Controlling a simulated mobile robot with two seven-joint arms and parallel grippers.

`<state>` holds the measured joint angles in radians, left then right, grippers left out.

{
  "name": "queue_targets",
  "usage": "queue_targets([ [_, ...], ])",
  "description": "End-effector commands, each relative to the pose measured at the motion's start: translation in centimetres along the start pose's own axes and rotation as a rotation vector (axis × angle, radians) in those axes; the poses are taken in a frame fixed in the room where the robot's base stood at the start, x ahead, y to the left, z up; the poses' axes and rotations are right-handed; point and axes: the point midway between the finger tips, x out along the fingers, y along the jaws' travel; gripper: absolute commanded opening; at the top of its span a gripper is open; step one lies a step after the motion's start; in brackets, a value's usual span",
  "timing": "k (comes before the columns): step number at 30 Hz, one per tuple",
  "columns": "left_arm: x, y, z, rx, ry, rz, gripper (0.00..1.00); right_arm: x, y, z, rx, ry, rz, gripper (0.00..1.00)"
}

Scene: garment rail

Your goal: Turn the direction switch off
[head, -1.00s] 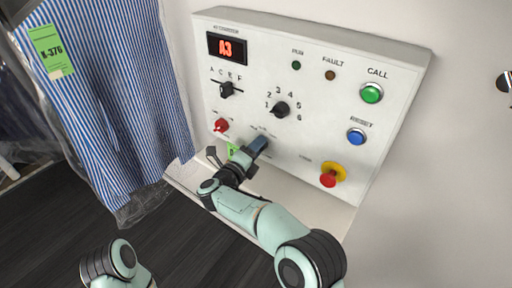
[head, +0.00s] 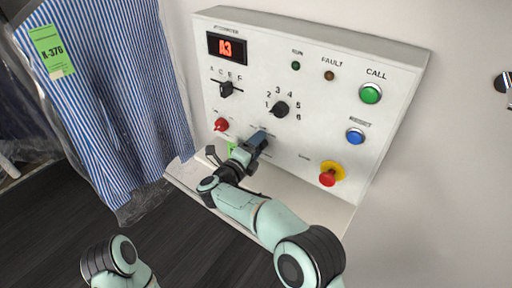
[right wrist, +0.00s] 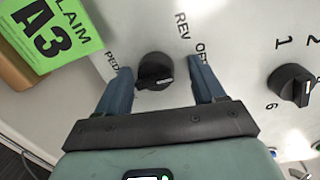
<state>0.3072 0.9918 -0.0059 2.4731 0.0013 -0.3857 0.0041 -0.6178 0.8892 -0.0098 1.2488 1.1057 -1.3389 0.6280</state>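The direction switch, a black knob (right wrist: 155,70) with a white pointer line, sits on the white control panel (head: 330,120) by the labels REV and OFF. In the right wrist view its white line points to the right. In the head view my right gripper (head: 258,140) is at the panel's lower middle and hides this knob. In the right wrist view my right gripper (right wrist: 161,70) is open, one blue finger on each side of the knob, with gaps showing on both sides. My left gripper is out of view; only part of my left arm shows at the bottom left.
A numbered knob (head: 280,109), a letter knob (head: 227,89), a red switch (head: 221,125), a green button (head: 371,93), a blue button (head: 356,136) and a red stop button (head: 328,178) surround it. A green claim tag (right wrist: 50,35) lies close left. A striped shirt (head: 110,110) hangs left.

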Motion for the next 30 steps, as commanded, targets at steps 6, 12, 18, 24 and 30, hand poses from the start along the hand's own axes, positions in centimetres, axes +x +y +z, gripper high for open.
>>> queue_targets([
  [6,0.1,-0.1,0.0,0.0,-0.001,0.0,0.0,-0.3,0.3,0.0,-0.002,0.0,0.005,0.69],
  [12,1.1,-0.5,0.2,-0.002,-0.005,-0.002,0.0,-3.2,0.4,0.0,-0.002,-0.003,0.005,0.69],
  [18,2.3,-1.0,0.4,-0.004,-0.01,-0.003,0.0,-7.8,0.4,0.0,-0.002,-0.003,0.005,0.69],
  [24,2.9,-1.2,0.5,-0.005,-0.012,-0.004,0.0,-11.5,0.2,0.0,-0.001,-0.002,0.003,0.69],
  [30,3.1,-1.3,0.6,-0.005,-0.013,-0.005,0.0,-13.2,0.1,0.0,-0.001,0.0,0.001,0.69],
])
